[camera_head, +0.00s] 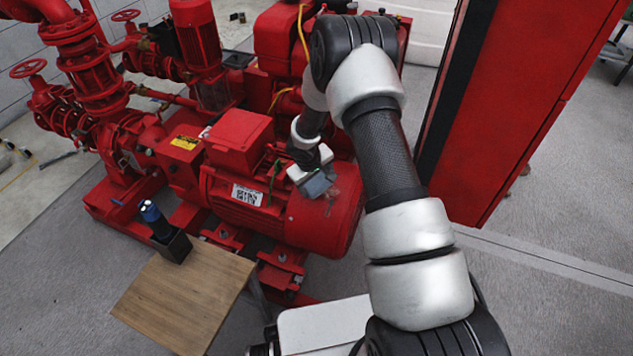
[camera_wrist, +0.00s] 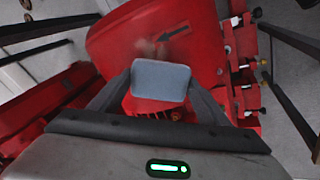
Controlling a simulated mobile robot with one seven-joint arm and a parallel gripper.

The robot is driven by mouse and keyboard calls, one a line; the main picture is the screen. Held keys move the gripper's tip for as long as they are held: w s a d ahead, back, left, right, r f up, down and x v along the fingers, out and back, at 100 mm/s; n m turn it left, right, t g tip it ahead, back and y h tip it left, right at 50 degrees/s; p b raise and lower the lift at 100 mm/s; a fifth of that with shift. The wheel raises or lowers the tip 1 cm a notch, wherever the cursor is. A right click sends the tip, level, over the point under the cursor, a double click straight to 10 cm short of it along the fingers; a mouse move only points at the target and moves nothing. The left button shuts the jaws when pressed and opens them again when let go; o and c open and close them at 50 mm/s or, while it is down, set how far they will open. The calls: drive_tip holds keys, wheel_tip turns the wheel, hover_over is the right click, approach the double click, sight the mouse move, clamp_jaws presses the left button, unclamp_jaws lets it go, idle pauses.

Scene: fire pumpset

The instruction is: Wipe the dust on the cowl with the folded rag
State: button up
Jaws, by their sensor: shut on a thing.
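The folded rag (camera_wrist: 160,80) is a small grey-blue pad. My gripper (camera_wrist: 160,92) is shut on it, one finger at each side. In the head view the rag (camera_head: 317,186) is at the top of the red motor's rounded end cowl (camera_head: 335,222), below my gripper (camera_head: 308,172). The cowl also fills the upper middle of the wrist view (camera_wrist: 115,48), with a dark arrow on it. A pale brownish dust patch (camera_wrist: 150,48) lies just beyond the rag's far edge; it shows faintly in the head view (camera_head: 329,194). I cannot tell whether the rag touches the cowl.
A wooden table (camera_head: 185,300) at the front left carries a black holder (camera_head: 177,247) with a blue-topped bottle (camera_head: 152,215). Red pumps and pipes (camera_head: 95,75) crowd the left and back. A tall red cabinet (camera_head: 520,100) stands at right. Grey floor between is clear.

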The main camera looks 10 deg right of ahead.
drive_tip(key=shift+b+x, duration=0.75)
drive_tip(key=shift+x, duration=0.2)
drive_tip(key=shift+d, duration=0.1)
drive_tip(key=shift+s+d+b, duration=0.6)
drive_tip(key=shift+s+d, duration=0.1)
drive_tip(key=shift+d, duration=0.3)
drive_tip(key=shift+s+d+b, duration=0.65)
drive_tip(key=shift+s+d, duration=0.05)
drive_tip(key=shift+d, duration=0.35)
drive_tip(key=shift+s+d+b, duration=0.6)
drive_tip(key=shift+s+d, duration=0.15)
drive_tip(key=shift+d, duration=0.25)
drive_tip(key=shift+w+a, duration=0.7)
drive_tip(key=shift+a, duration=0.35)
drive_tip(key=shift+w+a, duration=0.75)
drive_tip(key=shift+a, duration=0.3)
drive_tip(key=shift+w+a, duration=0.7)
drive_tip(key=shift+a, duration=0.4)
drive_tip(key=shift+p+v, duration=1.35)
drive_tip(key=shift+v, duration=1.6)
drive_tip(key=shift+d+r, duration=0.1)
drive_tip(key=shift+p+v, duration=0.5)
drive_tip(key=shift+v, duration=0.9)
